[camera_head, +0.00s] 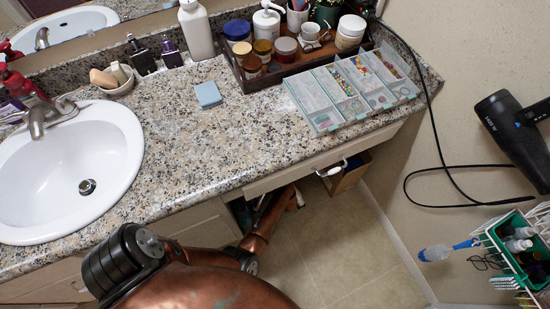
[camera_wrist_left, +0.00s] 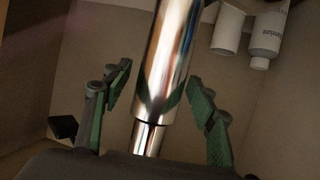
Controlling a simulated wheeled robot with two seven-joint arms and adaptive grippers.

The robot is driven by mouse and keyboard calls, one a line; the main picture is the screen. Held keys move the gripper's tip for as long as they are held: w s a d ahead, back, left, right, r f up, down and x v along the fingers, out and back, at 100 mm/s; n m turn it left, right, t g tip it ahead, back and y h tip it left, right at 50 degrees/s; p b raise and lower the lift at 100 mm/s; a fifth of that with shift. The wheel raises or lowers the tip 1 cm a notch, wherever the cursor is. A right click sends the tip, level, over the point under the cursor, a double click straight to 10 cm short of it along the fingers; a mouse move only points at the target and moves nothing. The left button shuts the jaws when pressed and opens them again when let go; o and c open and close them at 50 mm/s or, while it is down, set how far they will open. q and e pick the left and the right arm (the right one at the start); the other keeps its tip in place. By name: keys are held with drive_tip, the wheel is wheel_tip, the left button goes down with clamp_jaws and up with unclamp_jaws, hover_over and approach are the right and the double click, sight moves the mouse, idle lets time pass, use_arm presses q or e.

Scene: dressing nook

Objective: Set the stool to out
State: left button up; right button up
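In the left wrist view a shiny chrome post (camera_wrist_left: 166,70) stands close in the middle, likely the stool's column. My left gripper (camera_wrist_left: 158,82) is open, with one green-padded finger on each side of the post. Gaps show between both fingers and the post, so it is not clamped. In the head view a copper-coloured arm link of mine (camera_head: 265,222) reaches under the counter edge, and the counter hides the left gripper. I cannot make out a stool seat or legs in the head view. My right gripper is in neither view.
The granite counter (camera_head: 190,140) overhangs the space under it, with a white sink (camera_head: 62,170) on the left. A small wooden box (camera_head: 350,172) is under the counter's right part. The tiled floor (camera_head: 345,240) on the right is clear.

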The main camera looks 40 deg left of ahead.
use_arm(q)
clamp_jaws()
idle(0.4)
